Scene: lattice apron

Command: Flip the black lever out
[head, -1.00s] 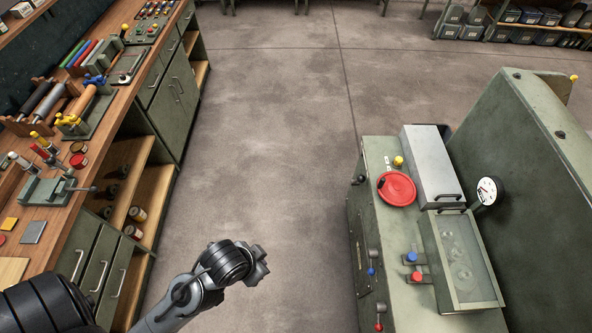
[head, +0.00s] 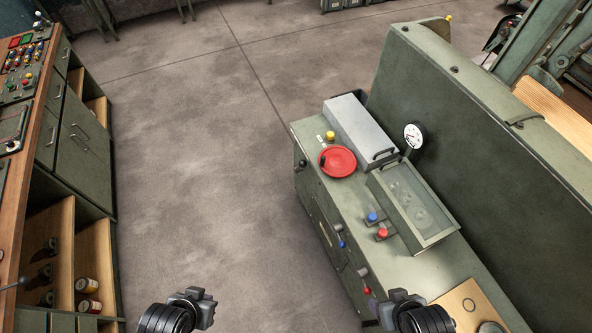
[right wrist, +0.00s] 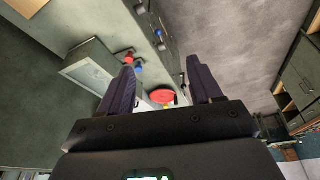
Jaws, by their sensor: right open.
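A small black knob (head: 301,163), which may be the black lever's end, shows at the far left edge of the green machine (head: 432,265) in the head view. Its shaft is too small to make out. On the front face below are a blue-tipped handle (head: 342,244) and a red-tipped handle (head: 367,291). My right gripper (head: 404,297) is at the bottom of the head view, near the machine's front side; in the right wrist view (right wrist: 162,85) its fingers are apart, with nothing seen between them. My left gripper (head: 196,300) is over the floor, left of the machine; its jaws are unclear.
A red handwheel (head: 337,161), a yellow knob (head: 330,135), a grey box (head: 360,130), a glass-topped box (head: 415,205) and a gauge (head: 413,134) are on the machine. A tall green panel stands behind. A workbench (head: 40,150) is at left; the floor between is clear.

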